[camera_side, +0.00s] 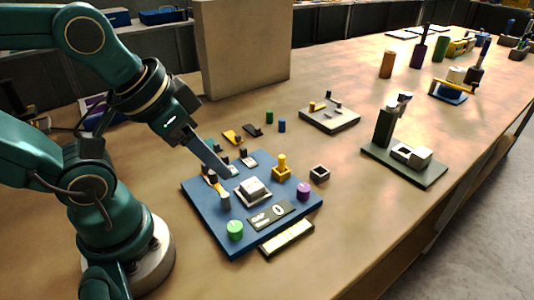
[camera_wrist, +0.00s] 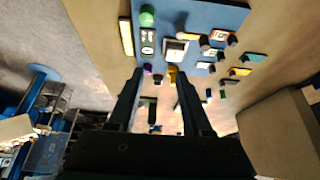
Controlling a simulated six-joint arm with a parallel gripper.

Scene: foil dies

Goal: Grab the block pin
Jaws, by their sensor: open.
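A yellow pin on a square block base (camera_side: 282,167) stands upright at the far right corner of the blue board (camera_side: 205,215); I take it as the block pin. In the wrist view the yellow pin (camera_wrist: 172,75) shows between my finger lines, nearer the right finger. My gripper (camera_side: 228,172) is above the board, left of the pin in the side view and apart from it. In the wrist view my gripper (camera_wrist: 160,74) is open, with nothing held. The side view shows the fingers nearly edge-on.
The board also carries a silver block (camera_side: 252,189), a purple cylinder (camera_side: 303,190), a green cylinder (camera_side: 235,230) and several dark pegs. A small square ring (camera_side: 319,172) lies beside the board. A tall beige panel (camera_side: 243,50) stands behind. A dark press stand (camera_side: 400,160) is at right.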

